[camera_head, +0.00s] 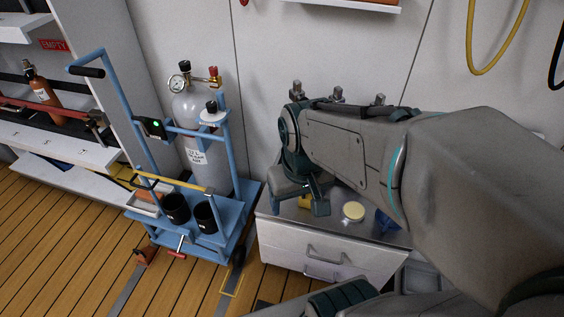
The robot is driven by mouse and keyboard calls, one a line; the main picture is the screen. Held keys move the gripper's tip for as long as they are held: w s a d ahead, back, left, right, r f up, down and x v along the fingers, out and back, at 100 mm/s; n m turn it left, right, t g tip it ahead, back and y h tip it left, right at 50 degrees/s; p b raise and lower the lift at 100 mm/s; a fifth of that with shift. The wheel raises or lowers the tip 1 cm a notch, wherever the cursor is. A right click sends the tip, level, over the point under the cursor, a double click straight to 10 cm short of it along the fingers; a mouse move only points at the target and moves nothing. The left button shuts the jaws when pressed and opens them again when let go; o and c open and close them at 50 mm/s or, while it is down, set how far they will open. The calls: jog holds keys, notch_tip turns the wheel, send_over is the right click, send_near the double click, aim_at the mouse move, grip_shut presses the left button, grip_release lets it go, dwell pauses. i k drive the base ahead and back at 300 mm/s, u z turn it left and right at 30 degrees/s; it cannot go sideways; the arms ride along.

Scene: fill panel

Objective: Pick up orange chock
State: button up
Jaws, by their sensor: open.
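An orange-brown chock (145,257) lies on the wooden floor by the front left wheel of the blue cart (228,213). It is small in view and partly dark. My gripper (300,200) is at the end of my arm, above the top of the white drawer cabinet (325,250), well to the right of the chock and higher than it. The gripper is open; the fingers are partly hidden by its own body, and I see nothing held in it.
The cart carries a grey gas cylinder (200,135), two black cups and a small tray (147,206). A yellow round lid (353,211) lies on the cabinet. A shelf with an orange bottle (43,95) stands at left. The floor at lower left is clear.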

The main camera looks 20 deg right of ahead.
aim_at(145, 256)
jog(key=u, duration=1.8)
jog(key=k, duration=0.6)
jog(key=u, duration=0.9)
jog(key=i, duration=2)
jog(key=z, duration=1.45)
jog(key=i, duration=0.55)
jog(key=z, duration=0.65)
